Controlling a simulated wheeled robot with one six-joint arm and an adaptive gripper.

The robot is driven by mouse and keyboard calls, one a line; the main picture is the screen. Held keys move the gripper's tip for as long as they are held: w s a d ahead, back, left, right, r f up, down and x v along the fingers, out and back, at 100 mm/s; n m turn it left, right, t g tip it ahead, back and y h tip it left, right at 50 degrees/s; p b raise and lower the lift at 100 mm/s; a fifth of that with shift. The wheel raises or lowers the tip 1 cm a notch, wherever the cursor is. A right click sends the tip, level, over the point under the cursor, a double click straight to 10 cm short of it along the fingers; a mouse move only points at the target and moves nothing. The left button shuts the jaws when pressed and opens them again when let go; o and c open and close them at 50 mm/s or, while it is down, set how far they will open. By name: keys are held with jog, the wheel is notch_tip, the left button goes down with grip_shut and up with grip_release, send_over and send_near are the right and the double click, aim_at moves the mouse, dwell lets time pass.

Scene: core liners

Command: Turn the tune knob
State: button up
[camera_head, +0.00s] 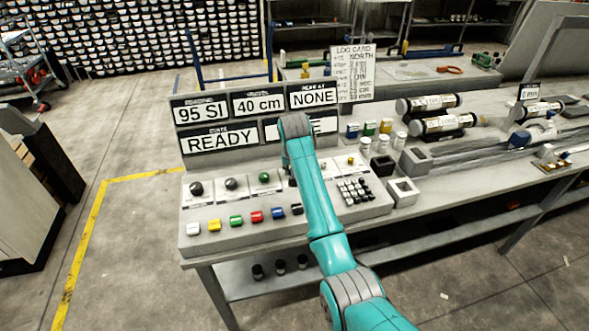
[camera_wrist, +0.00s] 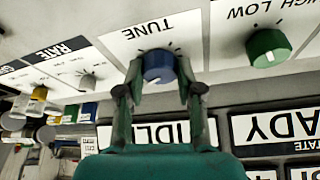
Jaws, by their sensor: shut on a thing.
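The tune knob (camera_wrist: 158,66) is a blue dial with a white pointer mark, on a white panel under the word TUNE, which reads upside down in the wrist view. My gripper (camera_wrist: 158,82) is shut on it, with one finger on each side. In the head view my teal arm reaches over the control panel (camera_head: 222,212), and the arm hides the tune knob and most of my gripper there.
A green knob (camera_wrist: 267,48) sits beside the tune knob, and a small RATE knob (camera_wrist: 88,82) on the other side. In the head view, coloured buttons (camera_head: 236,221) line the front and a keypad (camera_head: 354,190) is at the right. Display signs (camera_head: 222,137) stand behind, one reading READY.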

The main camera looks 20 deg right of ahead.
dwell(0.3)
jog(key=o, duration=1.2)
jog(key=shift+c, duration=0.2)
jog(key=v, duration=1.2)
jog(key=shift+f, duration=0.1)
